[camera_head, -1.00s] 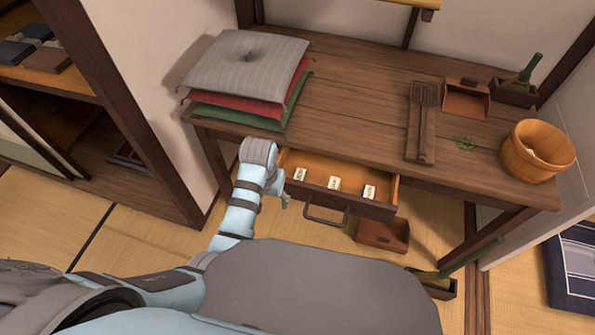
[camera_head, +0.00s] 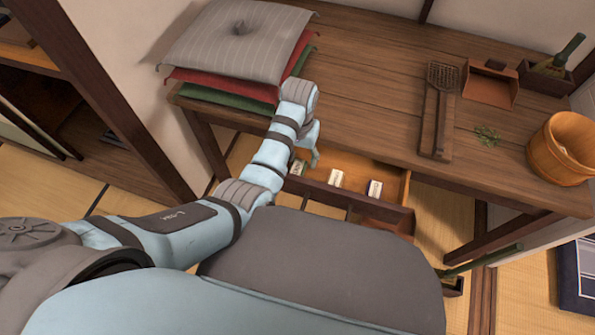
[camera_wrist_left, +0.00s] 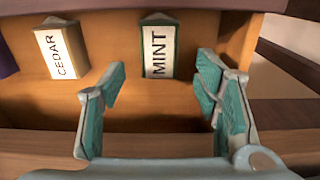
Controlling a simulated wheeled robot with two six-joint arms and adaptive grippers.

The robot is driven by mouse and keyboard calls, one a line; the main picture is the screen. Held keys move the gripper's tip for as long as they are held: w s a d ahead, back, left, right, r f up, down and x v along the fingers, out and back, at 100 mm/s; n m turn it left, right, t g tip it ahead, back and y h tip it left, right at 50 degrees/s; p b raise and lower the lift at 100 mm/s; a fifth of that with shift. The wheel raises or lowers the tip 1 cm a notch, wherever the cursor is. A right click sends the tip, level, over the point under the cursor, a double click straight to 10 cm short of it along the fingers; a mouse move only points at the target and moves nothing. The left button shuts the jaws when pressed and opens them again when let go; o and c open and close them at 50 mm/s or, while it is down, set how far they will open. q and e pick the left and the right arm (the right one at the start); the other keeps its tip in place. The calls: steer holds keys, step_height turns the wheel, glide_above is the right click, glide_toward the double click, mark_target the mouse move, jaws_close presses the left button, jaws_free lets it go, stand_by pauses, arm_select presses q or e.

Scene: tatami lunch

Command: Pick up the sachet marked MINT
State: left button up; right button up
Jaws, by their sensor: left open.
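The MINT sachet (camera_wrist_left: 159,50), white with dark green edges, lies in the open drawer (camera_wrist_left: 165,123) in the left wrist view. In the head view it appears to be the leftmost sachet (camera_head: 299,168), beside my left gripper. My left gripper (camera_wrist_left: 162,75) is open and empty. Its two green-padded fingers stand apart, one to each side below the MINT sachet in the picture, with the sachet centred between them and apart from both. In the head view the gripper (camera_head: 313,158) is at the drawer's left part. My right gripper is not in view.
The CEDAR sachet (camera_wrist_left: 62,52) lies beside MINT, and a purple-edged sachet (camera_head: 375,189) lies farther along the drawer. The drawer's end wall (camera_wrist_left: 236,38) is close to MINT. The table (camera_head: 365,95) overhangs the drawer, with stacked cushions (camera_head: 235,45) above its left end.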

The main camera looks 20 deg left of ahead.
mark_target(298, 164)
arm_select(q)
step_height(298, 164, down, 3)
steer(key=shift+s+f+b, duration=0.1)
steer(key=shift+s+b, duration=0.05)
steer(key=shift+b, duration=0.45)
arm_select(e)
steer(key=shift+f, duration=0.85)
arm_select(q)
steer(key=c, duration=0.9)
steer(key=shift+r, duration=0.2)
